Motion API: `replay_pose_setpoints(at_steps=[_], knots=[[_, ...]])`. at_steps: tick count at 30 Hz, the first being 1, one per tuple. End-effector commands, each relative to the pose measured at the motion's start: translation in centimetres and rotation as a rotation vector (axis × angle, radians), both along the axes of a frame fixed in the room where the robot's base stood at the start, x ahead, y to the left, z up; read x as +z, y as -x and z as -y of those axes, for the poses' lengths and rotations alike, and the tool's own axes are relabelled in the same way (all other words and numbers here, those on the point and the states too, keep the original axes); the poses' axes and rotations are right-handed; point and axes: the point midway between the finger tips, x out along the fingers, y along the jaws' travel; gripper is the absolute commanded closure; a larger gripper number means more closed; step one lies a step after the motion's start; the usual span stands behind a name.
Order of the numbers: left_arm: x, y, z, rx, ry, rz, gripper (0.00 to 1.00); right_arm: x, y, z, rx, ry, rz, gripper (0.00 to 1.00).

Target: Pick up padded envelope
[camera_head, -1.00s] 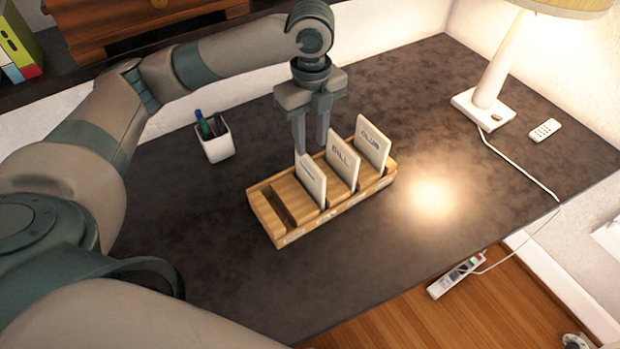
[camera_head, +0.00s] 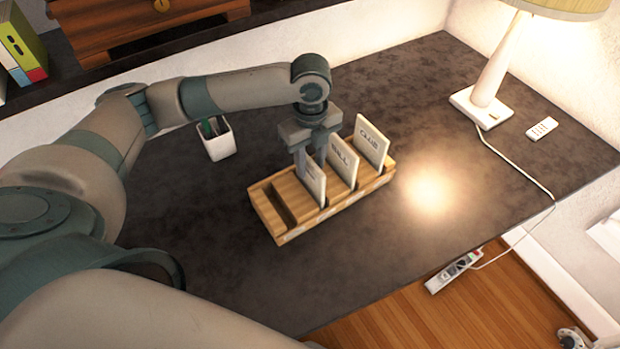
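Three upright pale envelopes or cards stand in a wooden slotted rack on the dark desk. The nearest-left one (camera_head: 314,184) has small lettering I cannot read. The middle one (camera_head: 343,160) appears to read "BILL" and the far-right one (camera_head: 372,140) reads "CLUB". I cannot tell which is the padded envelope. My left gripper (camera_head: 309,158) points down at the nearest-left envelope, its fingers apart at the envelope's top edge. One finger hides part of its face; I cannot tell if they touch it. My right gripper is not in view.
The wooden rack (camera_head: 272,213) has empty slots at its left end. A lamp (camera_head: 490,75) and a white remote (camera_head: 542,127) are at the right. The desk in front of the rack is clear.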

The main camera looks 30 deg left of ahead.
Motion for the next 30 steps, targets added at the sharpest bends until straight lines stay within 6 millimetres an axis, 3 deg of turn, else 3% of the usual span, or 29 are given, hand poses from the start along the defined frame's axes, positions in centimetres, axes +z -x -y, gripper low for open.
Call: replay_pose_setpoints(at_steps=[8,15,29,30], knots=[[-2.6,-0.1,-0.3,0.002,-0.002,-0.005,0.69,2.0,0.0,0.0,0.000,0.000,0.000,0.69],[-4.9,-0.1,-0.3,-0.001,-0.001,0.000,0.69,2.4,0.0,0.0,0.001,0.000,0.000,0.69],[-5.0,-0.1,-0.3,-0.001,-0.001,0.000,0.69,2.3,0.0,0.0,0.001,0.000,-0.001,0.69],[-5.0,-0.1,-0.3,0.000,-0.001,0.000,0.76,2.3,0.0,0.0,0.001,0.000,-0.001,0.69]])
